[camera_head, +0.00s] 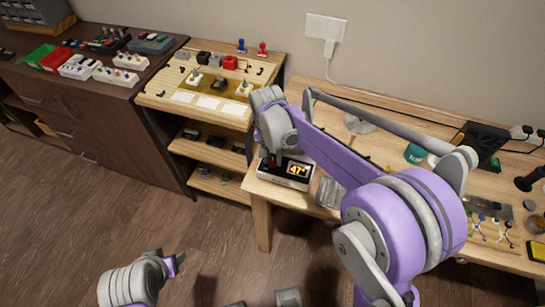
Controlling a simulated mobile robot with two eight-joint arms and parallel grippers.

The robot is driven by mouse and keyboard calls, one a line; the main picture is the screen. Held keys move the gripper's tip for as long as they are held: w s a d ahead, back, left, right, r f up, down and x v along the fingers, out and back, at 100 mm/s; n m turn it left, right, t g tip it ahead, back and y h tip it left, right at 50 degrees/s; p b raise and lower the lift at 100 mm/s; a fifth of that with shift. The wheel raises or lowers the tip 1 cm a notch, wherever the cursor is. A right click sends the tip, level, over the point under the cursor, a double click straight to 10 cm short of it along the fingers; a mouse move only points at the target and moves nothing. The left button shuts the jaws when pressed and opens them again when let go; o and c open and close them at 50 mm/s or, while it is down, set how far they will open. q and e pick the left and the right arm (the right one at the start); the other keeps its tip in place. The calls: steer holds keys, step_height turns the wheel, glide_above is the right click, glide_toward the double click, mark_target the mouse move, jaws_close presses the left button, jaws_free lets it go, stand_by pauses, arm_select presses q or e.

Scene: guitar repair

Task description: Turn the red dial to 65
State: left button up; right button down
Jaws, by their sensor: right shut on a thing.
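A small white station (285,180) with a black display sits near the front left corner of the right-hand wooden workbench. Its display (297,170) shows yellow digits that look like 47. My right gripper (271,160) reaches down to the left side of the station's face, beside the display. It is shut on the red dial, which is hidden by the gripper. Part of my left arm (135,283) shows at the bottom left, over the floor and away from the station.
A wooden shelf unit (190,120) with switches and small parts stands left of the workbench (262,205). A dark cabinet (95,115) with colored bins is further left. A black box (480,140), tools and a teal item (415,153) lie to the right on the bench.

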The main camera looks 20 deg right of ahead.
mark_target(271, 160)
stand_by(0.4)
steer(key=c, duration=0.5)
jaws_free()
steer(key=shift+c, duration=0.2)
steer(key=shift+r, duration=0.1)
step_height(271, 160, up, 11)
steer(key=p, duration=0.1)
steer(key=shift+w+a, duration=0.15)
steer(key=shift+a, duration=0.1)
steer(key=shift+f, duration=0.2)
steer(key=s+d+f+n+t+p, duration=0.1)
steer(key=s+d+n+t+p, duration=0.1)
steer(key=s, duration=0.8)
steer(key=s+d+f+n+t+p, duration=0.1)
steer(key=s+d+n+t+p, duration=0.1)
steer(key=s, duration=0.9)
steer(key=shift+s+d+n+t+y+p, duration=0.15)
steer(key=shift+d+n+t+y+p, duration=0.15)
steer(key=shift+n+t+p, duration=0.45)
